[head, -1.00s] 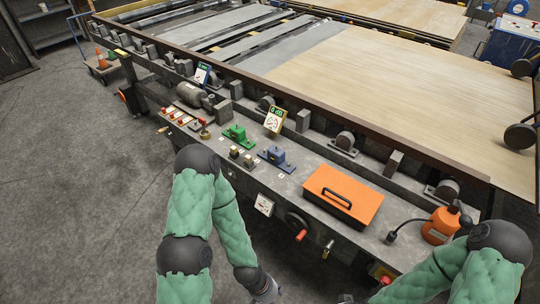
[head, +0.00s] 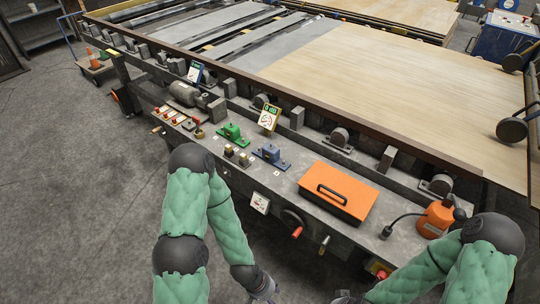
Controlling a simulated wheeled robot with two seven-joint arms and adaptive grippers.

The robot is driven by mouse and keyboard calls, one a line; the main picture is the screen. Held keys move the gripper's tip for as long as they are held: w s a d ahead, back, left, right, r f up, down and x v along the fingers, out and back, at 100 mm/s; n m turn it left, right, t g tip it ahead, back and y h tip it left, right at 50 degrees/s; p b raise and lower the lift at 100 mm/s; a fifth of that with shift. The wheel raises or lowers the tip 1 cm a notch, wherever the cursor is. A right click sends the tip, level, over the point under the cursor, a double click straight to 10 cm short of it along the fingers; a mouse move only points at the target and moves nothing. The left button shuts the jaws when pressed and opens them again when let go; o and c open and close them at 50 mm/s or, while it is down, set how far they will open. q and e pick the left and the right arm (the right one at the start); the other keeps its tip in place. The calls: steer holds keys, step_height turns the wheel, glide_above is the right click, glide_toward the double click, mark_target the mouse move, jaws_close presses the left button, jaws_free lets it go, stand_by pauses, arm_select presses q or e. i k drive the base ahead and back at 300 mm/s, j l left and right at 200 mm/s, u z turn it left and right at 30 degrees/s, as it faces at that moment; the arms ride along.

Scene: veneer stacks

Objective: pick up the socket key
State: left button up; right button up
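I cannot make out the socket key for certain. A small tool-like piece (head: 324,245) with a light upper end hangs at the bench's front face, beside a red-handled crank (head: 297,232); it is too small to identify. My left gripper (head: 266,292) is low in the head view, below and in front of the bench, apart from both pieces. My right gripper (head: 345,299) shows only in part at the bottom edge. Both grippers are too small or cut off to show whether they are open, and I see nothing held in either.
The grey bench top (head: 290,190) carries an orange toolbox (head: 345,185), an orange can (head: 436,218) with a black hose, a blue bearing block (head: 271,154), a green one (head: 232,133) and a gauge (head: 269,117). Veneer sheets (head: 390,95) lie behind.

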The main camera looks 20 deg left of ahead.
mark_target(196, 120)
steer(key=u, duration=1.25)
steer(key=i+j+z, duration=0.15)
steer(key=i+j, duration=0.25)
